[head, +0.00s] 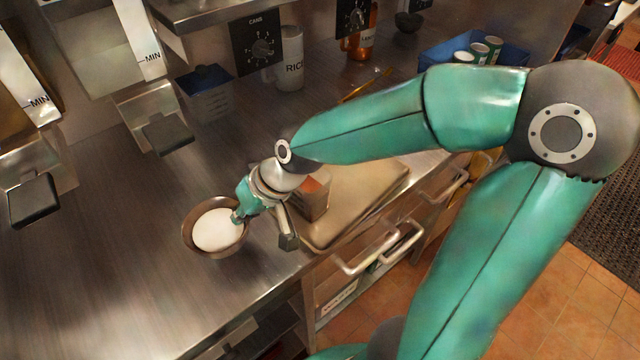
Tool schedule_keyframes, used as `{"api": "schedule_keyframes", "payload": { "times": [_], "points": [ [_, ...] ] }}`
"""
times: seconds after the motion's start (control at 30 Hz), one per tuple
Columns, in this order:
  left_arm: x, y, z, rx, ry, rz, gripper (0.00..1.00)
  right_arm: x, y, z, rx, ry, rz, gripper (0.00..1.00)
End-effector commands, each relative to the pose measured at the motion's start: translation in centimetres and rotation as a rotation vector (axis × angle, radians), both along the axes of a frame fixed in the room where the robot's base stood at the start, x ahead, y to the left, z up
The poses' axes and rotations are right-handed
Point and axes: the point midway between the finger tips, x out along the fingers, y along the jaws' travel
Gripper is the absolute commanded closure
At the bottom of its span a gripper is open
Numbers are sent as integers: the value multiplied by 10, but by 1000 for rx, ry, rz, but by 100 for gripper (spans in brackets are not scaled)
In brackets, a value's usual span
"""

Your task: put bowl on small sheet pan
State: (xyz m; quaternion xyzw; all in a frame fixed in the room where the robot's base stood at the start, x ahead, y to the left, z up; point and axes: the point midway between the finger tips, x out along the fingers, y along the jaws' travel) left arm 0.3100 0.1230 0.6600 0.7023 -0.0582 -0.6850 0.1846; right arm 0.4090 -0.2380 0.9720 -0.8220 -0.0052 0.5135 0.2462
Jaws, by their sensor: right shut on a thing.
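A brown bowl (190,236) with white contents stands on the steel counter, left of the sheet pan. My right gripper (238,216) is shut on the bowl's right rim. The small sheet pan (372,196) lies on the counter near its front edge, to the right of the bowl. My right arm and wrist hide part of the pan. A brownish block-like item (313,196) stands at the pan's left end, partly behind my wrist. My left gripper is not in view.
Dispensers with black levers (168,134) hang over the back left. The counter left of the bowl is clear.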

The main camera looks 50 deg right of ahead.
Motion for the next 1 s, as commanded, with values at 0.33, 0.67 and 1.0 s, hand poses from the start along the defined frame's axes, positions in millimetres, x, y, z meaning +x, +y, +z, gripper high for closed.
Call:
{"api": "schedule_keyframes", "payload": {
  "times": [0.33,0.67,1.0],
  "points": [
    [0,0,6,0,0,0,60,5,-54,51,-2,-15,-254,100],
    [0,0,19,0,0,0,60,-23,-164,113,-5,-18,-603,100],
    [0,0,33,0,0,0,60,-88,-260,169,-9,-19,-908,100]
  ]
}}
